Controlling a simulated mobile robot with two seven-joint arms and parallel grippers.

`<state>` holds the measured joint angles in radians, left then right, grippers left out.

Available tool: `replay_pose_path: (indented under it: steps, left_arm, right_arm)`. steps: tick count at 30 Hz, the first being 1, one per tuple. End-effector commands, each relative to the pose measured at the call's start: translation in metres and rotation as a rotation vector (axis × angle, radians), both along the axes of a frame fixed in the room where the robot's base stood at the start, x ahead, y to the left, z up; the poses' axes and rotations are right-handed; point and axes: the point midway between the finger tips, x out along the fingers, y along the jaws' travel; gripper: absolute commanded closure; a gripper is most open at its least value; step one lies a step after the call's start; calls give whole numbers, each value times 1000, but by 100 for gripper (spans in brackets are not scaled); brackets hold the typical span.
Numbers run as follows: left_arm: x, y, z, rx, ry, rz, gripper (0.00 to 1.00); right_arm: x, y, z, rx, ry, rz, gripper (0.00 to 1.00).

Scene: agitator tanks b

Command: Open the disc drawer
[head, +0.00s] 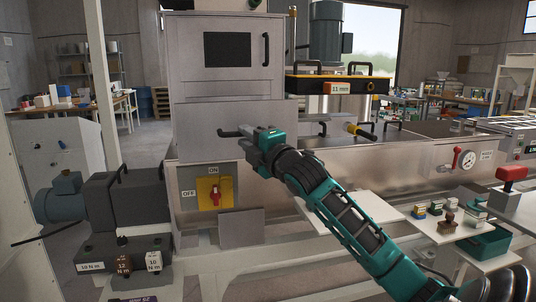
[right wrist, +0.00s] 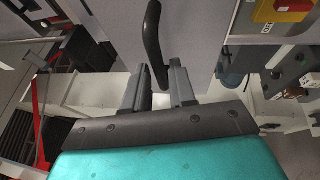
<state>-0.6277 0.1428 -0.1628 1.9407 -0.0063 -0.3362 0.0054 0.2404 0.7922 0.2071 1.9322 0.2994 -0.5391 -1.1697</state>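A grey metal front panel (head: 205,117) below the screened cabinet carries a black bar handle (head: 230,133); no label shows that it is the disc drawer. The front looks flush with its housing. My right gripper (head: 248,137), on a teal and black arm, is at the right end of this handle. In the right wrist view the black handle (right wrist: 152,38) stands out from the grey panel (right wrist: 192,38), with its lower end between the two fingertips of my open right gripper (right wrist: 157,82). I cannot tell whether either finger touches it. My left gripper is not in view.
A yellow plate with a red switch (head: 214,191) is below the handle. A screened cabinet (head: 228,50) is above. Dark weights (head: 125,254) stand at lower left. A white side table (head: 447,231) with small blocks and a green tray (head: 486,241) is at right.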

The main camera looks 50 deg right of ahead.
Motion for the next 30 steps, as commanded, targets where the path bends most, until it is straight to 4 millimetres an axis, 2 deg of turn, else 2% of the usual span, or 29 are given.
replay_pose_path:
  steps: [6, 15, 21, 30]
  left_arm:
    - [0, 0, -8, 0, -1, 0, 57]
    - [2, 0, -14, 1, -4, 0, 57]
    - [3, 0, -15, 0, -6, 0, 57]
    - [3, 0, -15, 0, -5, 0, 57]
  right_arm:
    - [-36, 5, -9, -1, 3, -1, 75]
    - [-77, 12, -16, 1, 4, 0, 75]
    - [-93, 14, -18, 2, 3, -1, 75]
    - [-98, 15, -17, 1, 2, 0, 75]
